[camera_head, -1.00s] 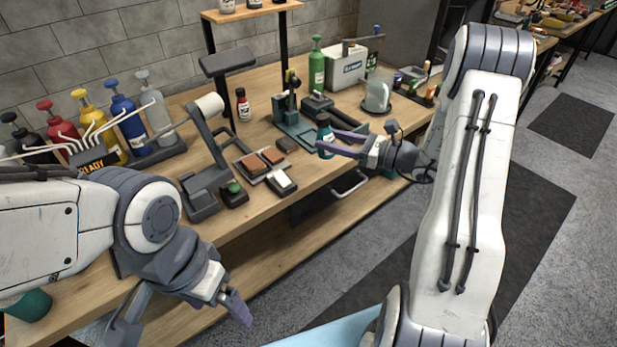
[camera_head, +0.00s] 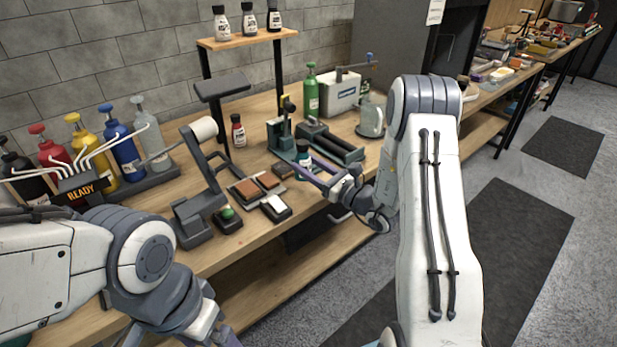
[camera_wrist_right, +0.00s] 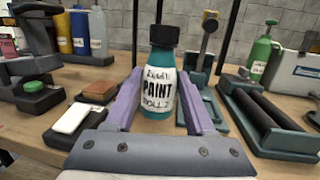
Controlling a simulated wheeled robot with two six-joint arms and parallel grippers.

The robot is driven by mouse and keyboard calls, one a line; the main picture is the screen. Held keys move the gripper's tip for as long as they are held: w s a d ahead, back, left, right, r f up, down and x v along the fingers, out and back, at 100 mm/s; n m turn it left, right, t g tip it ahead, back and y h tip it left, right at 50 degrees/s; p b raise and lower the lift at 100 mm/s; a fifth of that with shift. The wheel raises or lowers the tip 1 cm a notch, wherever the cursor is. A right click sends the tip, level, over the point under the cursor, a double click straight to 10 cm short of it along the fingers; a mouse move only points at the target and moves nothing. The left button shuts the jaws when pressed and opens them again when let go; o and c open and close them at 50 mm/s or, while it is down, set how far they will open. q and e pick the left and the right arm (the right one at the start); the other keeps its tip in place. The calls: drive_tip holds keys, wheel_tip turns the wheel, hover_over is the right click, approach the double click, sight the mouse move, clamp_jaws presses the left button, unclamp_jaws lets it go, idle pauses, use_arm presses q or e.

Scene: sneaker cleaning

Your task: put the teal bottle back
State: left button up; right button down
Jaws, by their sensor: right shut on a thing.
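The teal bottle (camera_head: 303,154) has a black cap and a white label reading PAINT. It stands upright between the purple fingers of my right gripper (camera_head: 309,167), which is shut on it. The right wrist view shows the bottle (camera_wrist_right: 161,98) close up with a finger on each side. It is over the front part of the workbench, in front of the green press; whether its base touches the wood I cannot tell. My left gripper (camera_head: 218,333) is at the bottom edge of the head view, partly cut off, away from the bench items.
A raised wooden shelf (camera_head: 248,39) at the back holds three black-capped bottles. The green press (camera_head: 282,134), a roller tray (camera_head: 330,143), brush blocks (camera_head: 245,190) and a glass jug (camera_head: 371,119) surround the held bottle.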

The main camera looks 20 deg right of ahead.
wheel_tip(320, 180, down, 4)
drive_tip(key=shift+f, duration=0.1)
drive_tip(key=shift+c, duration=1.3)
unclamp_jaws()
drive_tip(key=b+v, duration=0.1)
drive_tip(key=v, duration=1.1)
